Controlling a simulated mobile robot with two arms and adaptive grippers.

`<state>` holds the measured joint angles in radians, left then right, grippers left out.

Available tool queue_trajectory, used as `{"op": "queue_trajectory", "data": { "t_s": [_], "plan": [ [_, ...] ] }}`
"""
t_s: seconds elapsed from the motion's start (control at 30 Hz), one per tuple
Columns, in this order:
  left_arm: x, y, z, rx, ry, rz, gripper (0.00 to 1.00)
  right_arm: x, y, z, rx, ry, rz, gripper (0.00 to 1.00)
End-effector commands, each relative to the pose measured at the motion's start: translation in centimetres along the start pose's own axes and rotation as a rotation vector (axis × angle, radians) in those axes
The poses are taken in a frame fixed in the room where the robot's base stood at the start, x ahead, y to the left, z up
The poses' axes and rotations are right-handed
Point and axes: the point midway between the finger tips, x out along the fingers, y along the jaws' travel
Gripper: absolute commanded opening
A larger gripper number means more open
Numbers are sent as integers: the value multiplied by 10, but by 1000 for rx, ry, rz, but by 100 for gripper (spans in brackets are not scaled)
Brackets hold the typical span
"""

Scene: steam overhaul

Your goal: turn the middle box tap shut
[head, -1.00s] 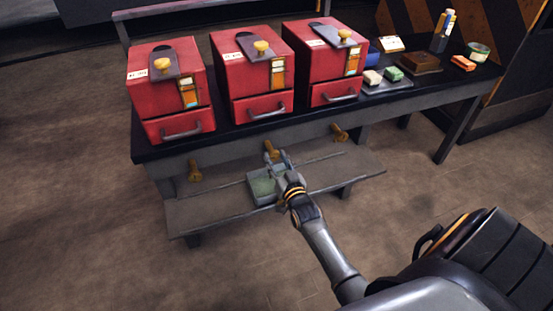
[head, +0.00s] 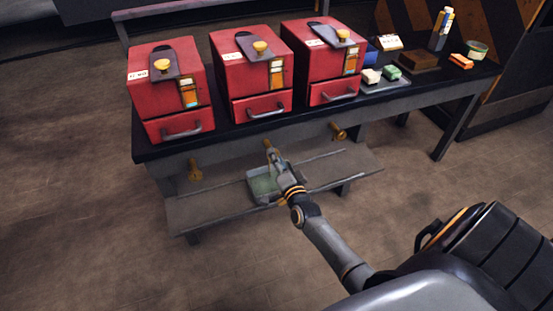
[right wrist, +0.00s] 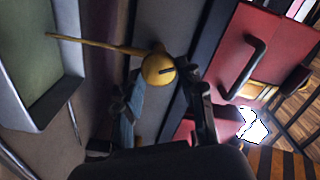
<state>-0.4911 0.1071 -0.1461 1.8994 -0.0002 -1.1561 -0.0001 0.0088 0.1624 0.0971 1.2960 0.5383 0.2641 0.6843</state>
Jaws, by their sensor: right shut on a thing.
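The middle box tap (head: 268,145) is a brass-yellow tap on the bench's front edge, below the middle red box (head: 252,77). In the right wrist view its round yellow head (right wrist: 158,70) has a dark slot, and a thin yellow rod runs left from it. My right gripper (head: 272,155) is shut on the tap, with its fingers (right wrist: 164,84) on either side of the head. The fingers partly hide the tap in the head view. My left gripper is not in view.
A grey tray with a green inside (head: 250,196) stands on the lower shelf (head: 212,212) beneath the tap. Other taps sit to the left (head: 195,170) and right (head: 338,131). Red boxes stand left (head: 168,95) and right (head: 320,65) on the bench.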

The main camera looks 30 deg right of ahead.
Motion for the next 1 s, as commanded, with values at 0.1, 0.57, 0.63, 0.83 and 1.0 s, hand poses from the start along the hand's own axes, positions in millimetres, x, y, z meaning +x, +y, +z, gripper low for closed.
{"op": "queue_trajectory", "data": {
  "t_s": [0.1, 0.57, 0.63, 0.83, 1.0],
  "plan": [
    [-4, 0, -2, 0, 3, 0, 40, 0, 1, 0, 108, 1, -1, 7],
    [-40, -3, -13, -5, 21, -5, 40, 0, 3, 0, 442, 0, 0, 7],
    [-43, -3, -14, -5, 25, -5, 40, 0, 3, 0, 470, 0, 0, 7],
    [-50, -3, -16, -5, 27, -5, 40, 0, 3, 0, 525, 0, 1, 7],
    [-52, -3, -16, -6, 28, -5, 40, 0, 3, 0, 541, 0, 1, 7]
  ]
}}
